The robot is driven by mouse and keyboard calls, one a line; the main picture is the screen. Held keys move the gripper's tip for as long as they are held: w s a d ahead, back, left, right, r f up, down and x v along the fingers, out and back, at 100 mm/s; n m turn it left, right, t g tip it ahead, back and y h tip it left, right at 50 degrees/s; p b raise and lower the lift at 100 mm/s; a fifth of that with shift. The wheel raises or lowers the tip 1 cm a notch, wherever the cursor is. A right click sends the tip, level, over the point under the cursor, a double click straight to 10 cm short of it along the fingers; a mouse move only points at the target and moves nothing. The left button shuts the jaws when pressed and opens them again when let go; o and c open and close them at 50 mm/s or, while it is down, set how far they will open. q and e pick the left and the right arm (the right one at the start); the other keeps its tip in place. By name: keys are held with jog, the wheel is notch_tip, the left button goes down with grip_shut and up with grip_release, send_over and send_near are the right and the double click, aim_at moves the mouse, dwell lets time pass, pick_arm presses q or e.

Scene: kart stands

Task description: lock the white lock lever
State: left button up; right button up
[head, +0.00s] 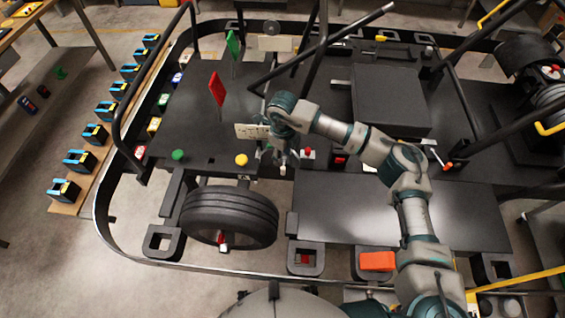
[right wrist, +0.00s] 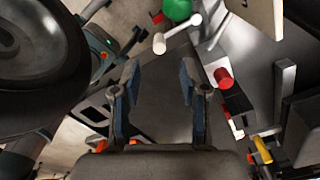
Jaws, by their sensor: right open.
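The white lock lever (right wrist: 178,34), a short pale arm with a cylindrical knob, shows at the top of the right wrist view, beyond my fingertips. In the head view a small white tip (head: 283,170) shows just below my gripper; I take it for the lever's knob. My right gripper (right wrist: 158,78) is open, with nothing between its fingers and the lever apart from them. In the head view it (head: 279,151) hangs over the kart's front edge, right of the yellow button (head: 241,159), and partly hides the lever's mount. My left gripper is not in view.
A black tyre (head: 230,215) is below left of the gripper and also fills the left of the wrist view (right wrist: 35,60). A red cylinder (right wrist: 223,78) and a green ball (right wrist: 177,9) are near the lever. A red flag (head: 216,90) stands behind; a dark flat panel (head: 390,205) lies right.

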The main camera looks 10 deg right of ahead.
aim_at(282, 168)
notch_tip(282, 168, up, 5)
jog(key=shift+r, duration=0.1)
dwell(0.7)
